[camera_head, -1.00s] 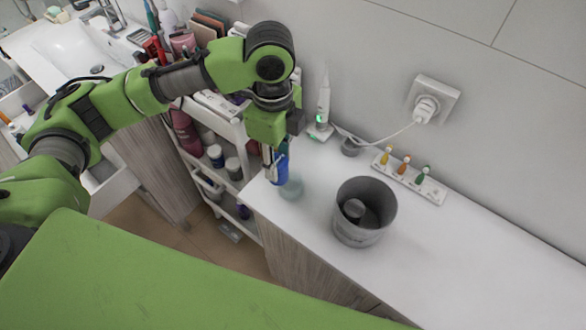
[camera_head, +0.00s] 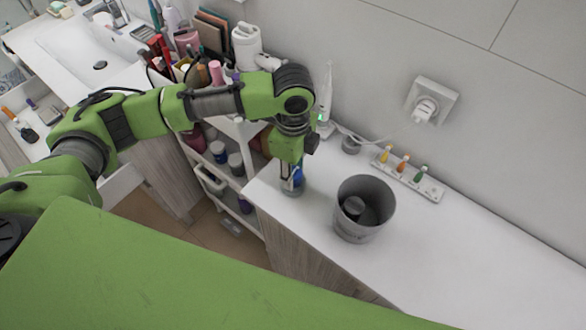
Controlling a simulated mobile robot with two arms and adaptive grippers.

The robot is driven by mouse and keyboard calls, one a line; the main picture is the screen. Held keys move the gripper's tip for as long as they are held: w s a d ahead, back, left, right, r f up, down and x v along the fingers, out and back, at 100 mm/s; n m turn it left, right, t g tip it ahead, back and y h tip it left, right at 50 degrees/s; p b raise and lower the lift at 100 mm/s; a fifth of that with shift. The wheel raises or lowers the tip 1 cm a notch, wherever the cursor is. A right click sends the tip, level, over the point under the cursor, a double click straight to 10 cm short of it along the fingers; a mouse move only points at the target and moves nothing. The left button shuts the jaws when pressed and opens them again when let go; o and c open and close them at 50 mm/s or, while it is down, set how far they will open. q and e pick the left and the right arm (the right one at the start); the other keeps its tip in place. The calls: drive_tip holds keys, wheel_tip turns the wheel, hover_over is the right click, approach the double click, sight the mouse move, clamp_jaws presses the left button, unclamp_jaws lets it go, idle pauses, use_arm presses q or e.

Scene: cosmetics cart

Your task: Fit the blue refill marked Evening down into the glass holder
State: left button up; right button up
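The blue refill (camera_head: 298,176) is upright between the fingers of my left gripper (camera_head: 290,174), which comes down over the near left end of the white counter. The refill's label is too small to read. The clear glass holder (camera_head: 292,191) stands on the counter directly under the gripper and is mostly covered by the fingers and refill. The refill's lower end overlaps the holder in the picture; I cannot tell how deep inside it is. My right gripper is not in view.
A grey bin (camera_head: 364,209) stands on the white counter (camera_head: 450,260) to the right. A loaded cart (camera_head: 214,120) stands to the left.

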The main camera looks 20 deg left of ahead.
sight(293, 172)
use_arm(q)
drive_tip(key=o, duration=0.4)
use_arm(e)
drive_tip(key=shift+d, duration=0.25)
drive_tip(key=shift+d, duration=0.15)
use_arm(q)
drive_tip(key=shift+r, duration=0.35)
wheel_tip(293, 172, up, 12)
drive_tip(key=b, duration=0.2)
drive_tip(key=shift+f+b, duration=0.2)
drive_tip(key=shift+b, duration=0.1)
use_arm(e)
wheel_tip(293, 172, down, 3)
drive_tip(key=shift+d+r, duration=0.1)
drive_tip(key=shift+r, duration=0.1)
